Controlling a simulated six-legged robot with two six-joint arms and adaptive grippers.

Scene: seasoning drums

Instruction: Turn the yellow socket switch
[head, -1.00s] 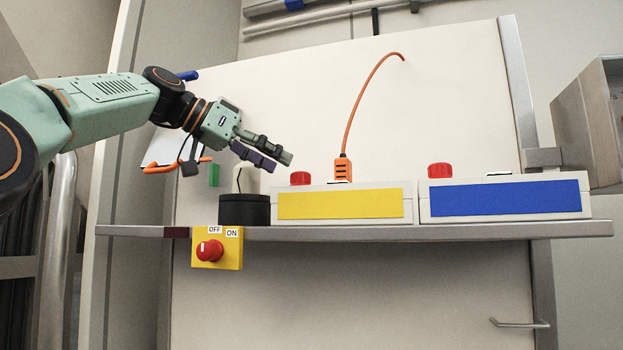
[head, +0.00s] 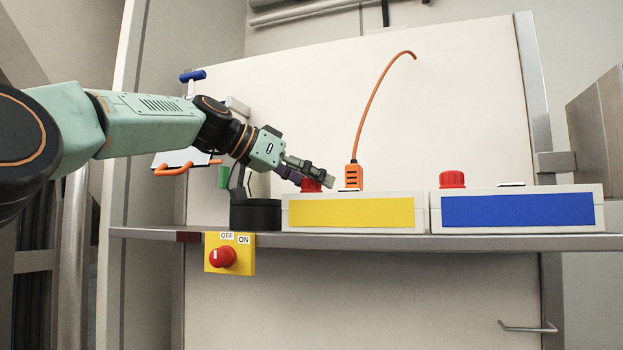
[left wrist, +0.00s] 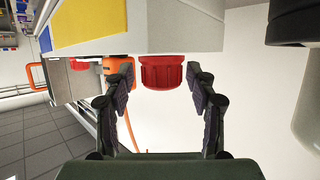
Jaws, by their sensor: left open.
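The yellow socket is a white box with a yellow front panel (head: 352,212) on the metal shelf. Its red switch (head: 311,187) sits on top at the left end, partly hidden behind my fingers. My left gripper (head: 316,181) is open at the switch. In the left wrist view, which looks upside down, the red switch (left wrist: 163,73) lies between the two spread fingers, with a gap visible on each side. An orange plug (head: 353,177) with a cable stands in the box, right of the switch. My right gripper is not in view.
A blue-panelled box (head: 517,210) with its own red switch (head: 452,179) stands to the right. A black round base (head: 256,215) is close on the left. A yellow OFF/ON panel (head: 243,262) with a red knob hangs below the shelf edge (head: 500,241).

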